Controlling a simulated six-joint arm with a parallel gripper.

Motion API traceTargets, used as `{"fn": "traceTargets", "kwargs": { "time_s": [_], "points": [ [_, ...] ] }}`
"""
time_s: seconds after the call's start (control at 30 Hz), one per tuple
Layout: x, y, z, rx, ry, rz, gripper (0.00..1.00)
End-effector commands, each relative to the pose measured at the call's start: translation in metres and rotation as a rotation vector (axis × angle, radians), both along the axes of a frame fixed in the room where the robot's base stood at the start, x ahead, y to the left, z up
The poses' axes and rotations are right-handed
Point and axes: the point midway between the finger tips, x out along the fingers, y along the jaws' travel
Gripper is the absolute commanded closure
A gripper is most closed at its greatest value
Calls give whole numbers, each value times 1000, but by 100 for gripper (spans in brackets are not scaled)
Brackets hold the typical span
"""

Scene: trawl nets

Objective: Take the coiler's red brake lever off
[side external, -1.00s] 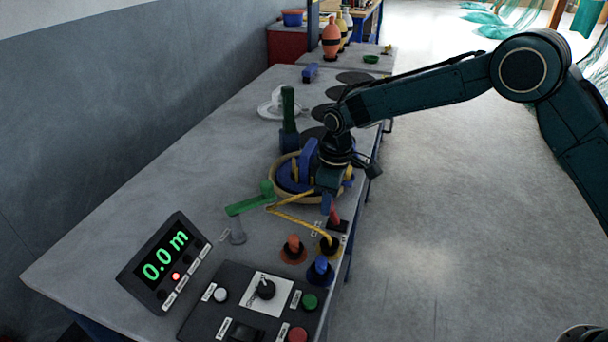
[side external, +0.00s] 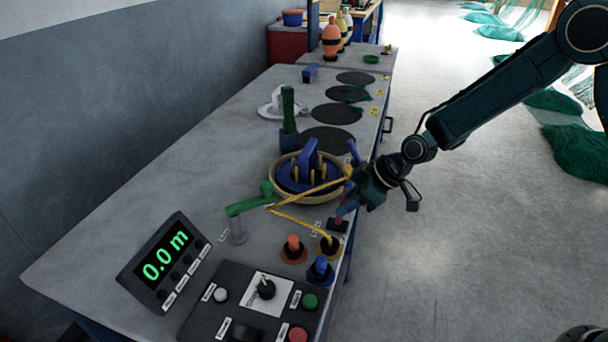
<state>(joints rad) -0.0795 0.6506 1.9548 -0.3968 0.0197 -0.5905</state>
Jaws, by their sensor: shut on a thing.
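The red brake lever (side external: 340,213) stands on a small black base (side external: 338,225) near the table's right edge. It leans to the right, and only part of its red handle shows. My gripper (side external: 346,207) comes in from the upper right, its blue fingertips low at the handle and shut on it. The fingers hide the handle's upper part. The coiler's round tan-rimmed pan (side external: 322,201), with a blue centre piece (side external: 309,157), sits just beyond and left of my gripper.
A yellow rope (side external: 300,222) runs close by my gripper. Orange (side external: 293,247) and blue (side external: 320,269) posts stand nearby. A green arm (side external: 250,203) lies left. The display (side external: 165,258) reads 0.0 m. A control panel (side external: 250,306) fills the front. Open floor lies right.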

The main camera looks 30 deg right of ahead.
Motion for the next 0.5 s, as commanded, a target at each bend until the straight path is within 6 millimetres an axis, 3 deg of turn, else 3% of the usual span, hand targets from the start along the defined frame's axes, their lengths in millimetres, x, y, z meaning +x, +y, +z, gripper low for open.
{"fn": "traceTargets", "kwargs": {
  "time_s": [0.5],
  "points": [
    [-14, -16, -9, 203, -202, -3, 100]
  ]
}}
